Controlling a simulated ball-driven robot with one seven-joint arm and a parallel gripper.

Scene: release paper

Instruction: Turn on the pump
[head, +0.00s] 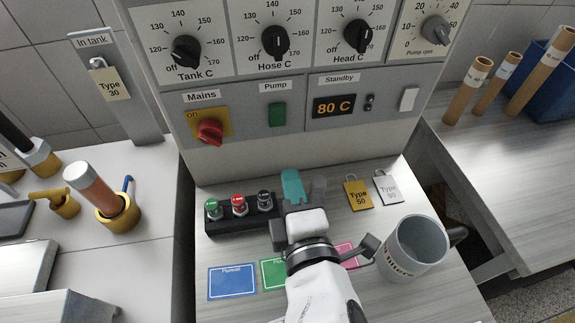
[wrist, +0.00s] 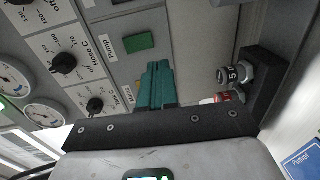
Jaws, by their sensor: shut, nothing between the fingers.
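The green pump switch (head: 277,114) sits on the grey control panel under the "Pump" label, between Mains and Standby. It also shows in the wrist view (wrist: 139,42), above my fingers. My gripper (head: 292,184), with teal fingertips, is shut and empty in front of the panel. In the head view it is below the pump switch, apart from it. In the wrist view the shut fingers (wrist: 157,84) point toward the panel, with the switch slightly left of them.
The red Mains knob (head: 209,131) is left of the pump switch. A black block with green, red and black knobs (head: 239,207) stands just left of my gripper. A grey mug (head: 413,248) and yellow (head: 358,194) and white tags (head: 388,187) are right. Dials line the panel above.

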